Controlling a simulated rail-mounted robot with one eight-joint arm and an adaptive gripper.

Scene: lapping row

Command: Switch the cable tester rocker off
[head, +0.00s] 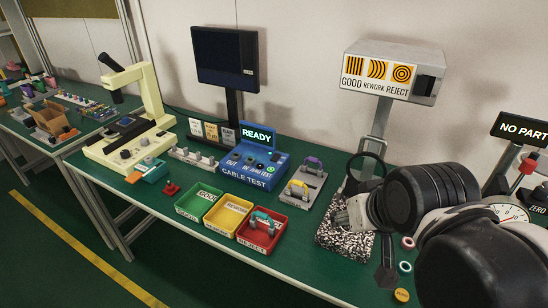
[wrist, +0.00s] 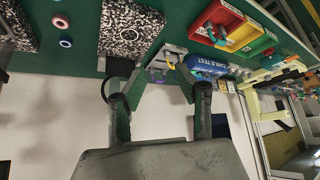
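The blue cable tester (head: 262,180) stands on the green bench left of my arm in the head view, its lit display (head: 258,136) reading READY. Its sloped panel carries small controls, including a green-lit button; the rocker and its position are too small to tell. My gripper (head: 343,216) is right of the tester, above a black-and-white speckled block (head: 335,242), well apart from the tester. In the wrist view, the gripper (wrist: 158,80) is open with nothing between its fingers. The tester (wrist: 208,66) appears inverted there, beyond the right finger.
Green, yellow and red bins (head: 198,203) stand in front of the tester. A grey fixture (head: 303,187) with purple and yellow cables lies between tester and gripper. A microscope (head: 150,95) is at left. A sign post (head: 377,130) rises behind my gripper.

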